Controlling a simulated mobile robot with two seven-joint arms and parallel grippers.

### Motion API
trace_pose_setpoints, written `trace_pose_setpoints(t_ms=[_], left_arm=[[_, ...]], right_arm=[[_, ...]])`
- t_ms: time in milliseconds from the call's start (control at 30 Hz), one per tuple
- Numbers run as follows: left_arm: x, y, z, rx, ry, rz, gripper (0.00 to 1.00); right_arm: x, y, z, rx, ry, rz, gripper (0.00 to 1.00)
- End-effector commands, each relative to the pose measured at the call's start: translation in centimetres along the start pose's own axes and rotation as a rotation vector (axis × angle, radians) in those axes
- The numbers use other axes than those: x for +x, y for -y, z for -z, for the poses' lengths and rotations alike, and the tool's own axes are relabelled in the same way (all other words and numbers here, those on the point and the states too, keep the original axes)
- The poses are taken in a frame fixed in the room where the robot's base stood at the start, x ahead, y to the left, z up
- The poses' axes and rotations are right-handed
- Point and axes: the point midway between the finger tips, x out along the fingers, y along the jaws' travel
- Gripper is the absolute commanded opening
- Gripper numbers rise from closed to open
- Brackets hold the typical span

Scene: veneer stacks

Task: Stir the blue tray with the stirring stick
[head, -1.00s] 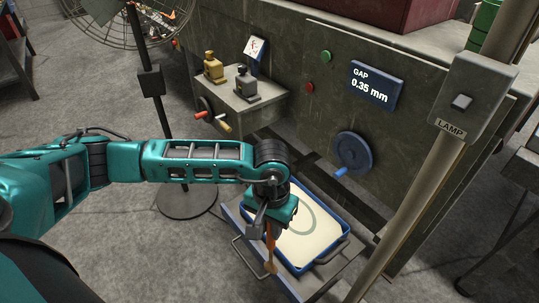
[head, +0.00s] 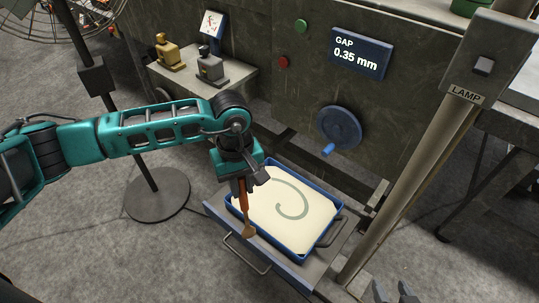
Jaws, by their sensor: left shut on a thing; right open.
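The blue tray (head: 323,240) holds a cream-coloured liquid (head: 262,212) with a grey-green curved streak (head: 293,215) in it. It sits on a grey metal shelf with bar handles. My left gripper (head: 242,182) is above the tray's left side, shut on the stirring stick. The stick (head: 243,204) is orange-brown and points down, nearly upright. Its flat lower end (head: 249,232) shows in front of the tray's near-left rim; I cannot tell whether it touches the tray. My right gripper (head: 394,291) is open and empty at the bottom edge, right of the shelf.
A lamp post (head: 420,170) stands right of the tray. Behind is a machine with a gap display (head: 361,54) reading 0.35 mm and a blue handwheel (head: 338,127). A ledge (head: 215,92) with two small blocks is at back left. A fan stand (head: 157,193) stands left.

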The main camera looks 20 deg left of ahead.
Motion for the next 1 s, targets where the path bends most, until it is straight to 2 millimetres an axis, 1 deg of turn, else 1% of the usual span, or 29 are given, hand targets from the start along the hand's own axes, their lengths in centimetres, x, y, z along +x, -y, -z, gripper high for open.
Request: trace_pose_setpoints(t_ms=[33,100,500,800,1000], left_arm=[[0.2,-0.6,0.3,-0.091,0.005,-0.007,0.00],[0.2,-1.2,0.6,-0.224,0.016,-0.017,0.00],[-0.3,-4.3,2.3,-0.953,0.065,-0.086,0.00],[-0.9,-6.5,3.4,-1.456,0.087,-0.157,0.00],[-1.3,-7.8,4.0,-1.758,0.094,-0.208,0.00]], right_arm=[[0.3,0.1,-0.5,0.000,0.000,0.001,0.48],[0.6,0.1,-0.7,0.000,-0.001,0.002,0.48],[1.8,0.4,-1.5,0.001,-0.016,0.010,0.48],[2.6,0.6,-2.6,0.002,-0.015,0.013,0.48],[3.1,0.6,-3.4,0.003,-0.008,0.015,0.48]])
